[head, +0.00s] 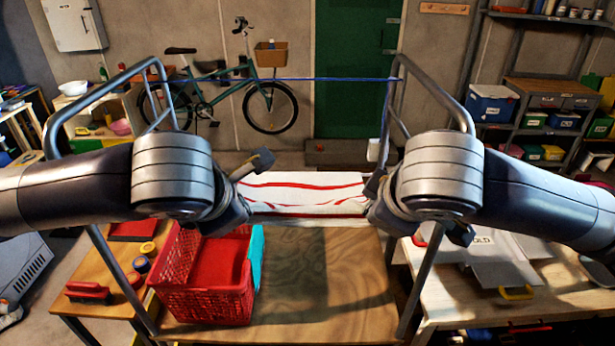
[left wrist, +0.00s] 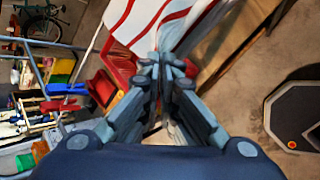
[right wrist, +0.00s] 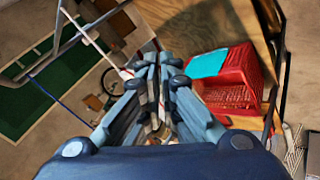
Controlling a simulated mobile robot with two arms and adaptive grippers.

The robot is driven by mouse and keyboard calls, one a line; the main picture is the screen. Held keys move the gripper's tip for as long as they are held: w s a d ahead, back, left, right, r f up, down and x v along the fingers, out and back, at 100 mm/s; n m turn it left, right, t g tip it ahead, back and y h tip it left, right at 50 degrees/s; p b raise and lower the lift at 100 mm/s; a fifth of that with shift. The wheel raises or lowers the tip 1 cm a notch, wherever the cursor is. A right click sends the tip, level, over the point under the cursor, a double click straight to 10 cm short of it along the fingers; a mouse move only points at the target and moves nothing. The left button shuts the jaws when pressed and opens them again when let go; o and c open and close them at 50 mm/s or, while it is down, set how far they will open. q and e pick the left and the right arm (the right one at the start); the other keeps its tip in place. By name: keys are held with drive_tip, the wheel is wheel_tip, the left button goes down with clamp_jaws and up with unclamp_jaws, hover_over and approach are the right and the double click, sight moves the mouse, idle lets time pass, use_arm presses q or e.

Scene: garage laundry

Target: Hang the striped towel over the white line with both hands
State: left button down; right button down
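The striped towel (head: 305,190), white with red stripes, stretches between my two grippers above the wooden table. In the left wrist view the towel (left wrist: 145,22) runs away from the fingers. My left gripper (head: 243,205) is shut on its left end; its fingers (left wrist: 163,68) are together. My right gripper (head: 374,196) is at the towel's right end; its fingers (right wrist: 152,68) are together, with only a little pale cloth showing beyond them. In the right wrist view a thin white line (right wrist: 90,38) runs by the metal frame. In the head view I cannot make out the white line.
A blue line (head: 300,79) spans the metal frame (head: 448,95) behind the towel. A red basket (head: 205,305) with a teal item (head: 257,262) stands on the wooden table (head: 330,290); the table's right part is bare. Side tables stand left and right.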

use_arm(q)
drive_tip(key=shift+w+f, duration=0.2)
drive_tip(key=shift+w, duration=0.1)
use_arm(e)
drive_tip(key=shift+w+f, duration=0.15)
drive_tip(key=shift+w, duration=0.15)
use_arm(q)
drive_tip(key=c, duration=1.6)
unclamp_jaws()
drive_tip(key=shift+w, duration=0.1)
use_arm(e)
drive_tip(key=c, duration=1.6)
unclamp_jaws()
drive_tip(key=shift+w, duration=0.1)
use_arm(q)
drive_tip(key=shift+r, duration=0.1)
drive_tip(key=shift+s, duration=0.25)
use_arm(e)
drive_tip(key=shift+s, duration=0.25)
